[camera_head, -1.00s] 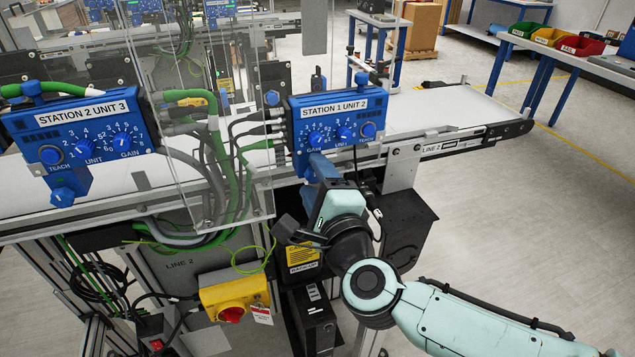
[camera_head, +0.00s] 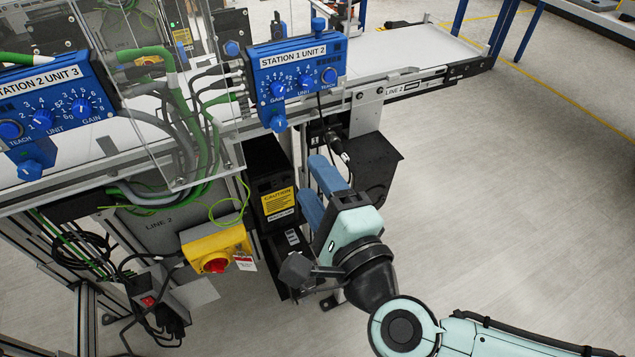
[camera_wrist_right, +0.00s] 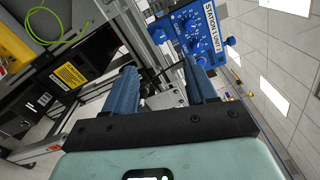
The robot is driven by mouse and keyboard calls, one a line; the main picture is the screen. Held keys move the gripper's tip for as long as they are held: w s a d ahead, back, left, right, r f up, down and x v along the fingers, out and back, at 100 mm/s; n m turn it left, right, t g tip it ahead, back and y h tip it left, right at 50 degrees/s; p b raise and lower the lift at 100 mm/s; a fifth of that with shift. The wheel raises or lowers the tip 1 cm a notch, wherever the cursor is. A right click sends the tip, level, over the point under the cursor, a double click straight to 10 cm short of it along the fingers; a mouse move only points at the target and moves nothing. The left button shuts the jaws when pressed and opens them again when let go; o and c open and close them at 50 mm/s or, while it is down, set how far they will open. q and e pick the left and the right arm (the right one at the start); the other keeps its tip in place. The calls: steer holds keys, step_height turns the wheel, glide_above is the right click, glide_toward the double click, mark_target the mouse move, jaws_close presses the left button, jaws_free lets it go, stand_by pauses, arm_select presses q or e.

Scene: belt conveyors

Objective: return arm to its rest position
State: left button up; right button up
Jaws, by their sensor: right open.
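My right gripper (camera_head: 311,177) has two blue fingers spread apart with nothing between them. It is below and to the right of the blue STATION 1 UNIT 2 box (camera_head: 297,66), clear of it. The box has dials and a knob hanging underneath (camera_head: 278,122). In the right wrist view the open fingers (camera_wrist_right: 160,68) point toward the conveyor frame, and the box (camera_wrist_right: 193,36) shows beyond them at the top. My right arm comes in from the lower right. My left gripper is not in view.
The conveyor belt (camera_head: 440,48) runs behind the box. A black unit with a yellow caution label (camera_head: 278,203) stands left of my gripper, near a yellow switch box (camera_head: 205,249) with a red knob. A dark bracket (camera_head: 376,160) is just right of the fingers. Open floor (camera_head: 520,190) lies right.

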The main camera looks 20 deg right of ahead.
stand_by(0.4)
